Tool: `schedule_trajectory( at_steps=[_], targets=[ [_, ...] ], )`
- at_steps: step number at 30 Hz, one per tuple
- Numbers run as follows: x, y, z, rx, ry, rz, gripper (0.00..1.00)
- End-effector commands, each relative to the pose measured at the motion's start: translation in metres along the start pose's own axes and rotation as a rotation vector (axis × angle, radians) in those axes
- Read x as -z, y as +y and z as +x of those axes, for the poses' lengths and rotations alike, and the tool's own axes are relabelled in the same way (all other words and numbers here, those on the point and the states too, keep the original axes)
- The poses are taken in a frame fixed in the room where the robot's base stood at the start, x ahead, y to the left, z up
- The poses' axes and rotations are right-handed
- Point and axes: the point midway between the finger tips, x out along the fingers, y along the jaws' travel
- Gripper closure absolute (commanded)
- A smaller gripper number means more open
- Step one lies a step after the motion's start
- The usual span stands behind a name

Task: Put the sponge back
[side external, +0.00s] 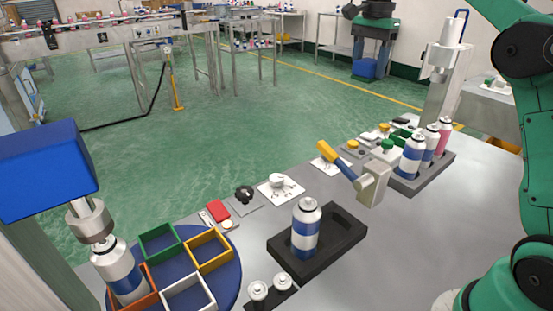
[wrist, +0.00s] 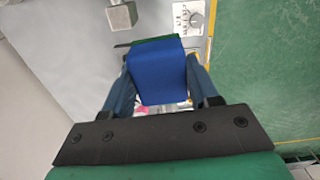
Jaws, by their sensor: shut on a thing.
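The sponge (wrist: 158,78) is a blue block with a green layer along its far edge. In the wrist view it sits between the two dark blue fingers of my gripper (wrist: 160,85). My gripper is shut on it, and the sponge hides part of what lies behind it. I cannot make out the gripper or the held sponge in the side external view; only green links of my arm show at the right. I cannot tell which spot on the bench is the sponge's place.
A blue-and-white can (side external: 306,230) stands in a black tray (side external: 345,232). More cans stand in a grey rack (side external: 405,184) beside a lever device (side external: 372,186). A blue turntable (side external: 228,277) with coloured square frames is at lower left, under a blue-headed press (side external: 45,170). Grey bench is bare at right.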

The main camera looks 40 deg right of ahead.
Motion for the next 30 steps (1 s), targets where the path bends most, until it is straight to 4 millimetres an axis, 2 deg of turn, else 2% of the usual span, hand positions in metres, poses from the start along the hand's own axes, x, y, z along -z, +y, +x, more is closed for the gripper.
schedule_trajectory(
  at_steps=[2, 20, 23, 30],
  targets=[
    [0.015, 0.004, 0.001, 0.000, 0.000, 0.076, 1.00],
    [0.013, 0.004, 0.054, 0.000, 0.000, 0.070, 1.00],
    [0.013, 0.003, 0.070, 0.000, 0.000, 0.070, 1.00],
    [0.013, 0.004, 0.131, 0.000, 0.000, 0.070, 1.00]
  ],
)
